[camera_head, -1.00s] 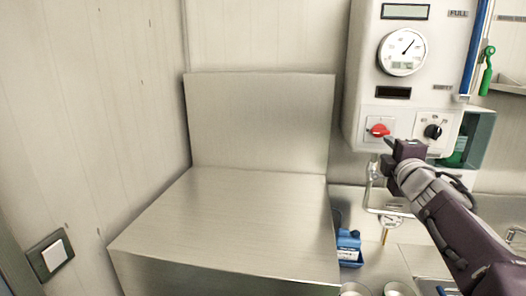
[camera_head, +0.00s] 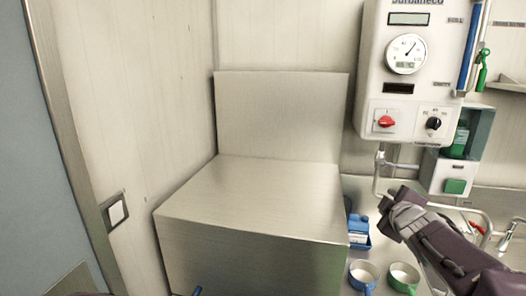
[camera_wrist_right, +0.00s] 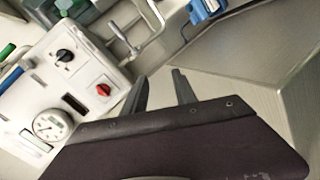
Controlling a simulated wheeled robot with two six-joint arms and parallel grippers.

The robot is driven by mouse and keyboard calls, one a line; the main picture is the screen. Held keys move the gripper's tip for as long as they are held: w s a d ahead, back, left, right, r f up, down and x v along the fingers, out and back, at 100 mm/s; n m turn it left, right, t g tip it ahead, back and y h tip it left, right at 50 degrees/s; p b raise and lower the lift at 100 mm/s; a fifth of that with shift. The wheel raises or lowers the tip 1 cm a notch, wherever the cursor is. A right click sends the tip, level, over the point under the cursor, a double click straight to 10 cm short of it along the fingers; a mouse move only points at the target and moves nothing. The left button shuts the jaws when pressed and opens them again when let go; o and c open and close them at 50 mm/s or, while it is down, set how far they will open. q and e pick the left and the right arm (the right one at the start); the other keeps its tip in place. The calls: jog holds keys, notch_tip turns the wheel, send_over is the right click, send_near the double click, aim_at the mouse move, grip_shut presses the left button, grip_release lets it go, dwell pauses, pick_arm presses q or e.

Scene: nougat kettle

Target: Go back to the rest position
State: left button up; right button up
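My right gripper (camera_head: 383,202) is in the head view, below the white control box (camera_head: 410,72) and clear of it. Its two fingers stand apart with nothing between them in the right wrist view (camera_wrist_right: 162,88). The red knob (camera_head: 386,121) on the box is free, and it also shows in the right wrist view (camera_wrist_right: 103,90). My left gripper cannot be made out in the head view.
A large steel block (camera_head: 255,200) with an upright back panel stands left of my right arm. A blue pan (camera_head: 363,275), a green pan (camera_head: 403,276) and a blue item (camera_head: 358,230) sit beside it. A bent pipe (camera_head: 379,172) is close to the gripper.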

jog(key=s+a+f+m+g+y+b, duration=0.1)
jog(key=s+a+f+m+g, duration=0.15)
jog(key=f, duration=0.55)
jog(key=s+a+f+m+g, duration=0.2)
jog(key=s+f, duration=0.1)
jog(key=f, duration=0.4)
jog(key=s+a+f+m+g+y, duration=0.1)
jog(key=s+a+f+m+g, duration=0.2)
jog(key=s+f, duration=0.6)
jog(key=s+a+f+m+g+y+b, duration=0.1)
jog(key=s+a+f+m+g+y, duration=0.1)
jog(key=s+a+f+g, duration=0.3)
jog(key=s+a+f+m, duration=0.1)
jog(key=s+a+f, duration=0.1)
jog(key=s+f, duration=0.2)
jog(key=shift+s+f, duration=0.25)
jog(key=shift+s, duration=0.25)
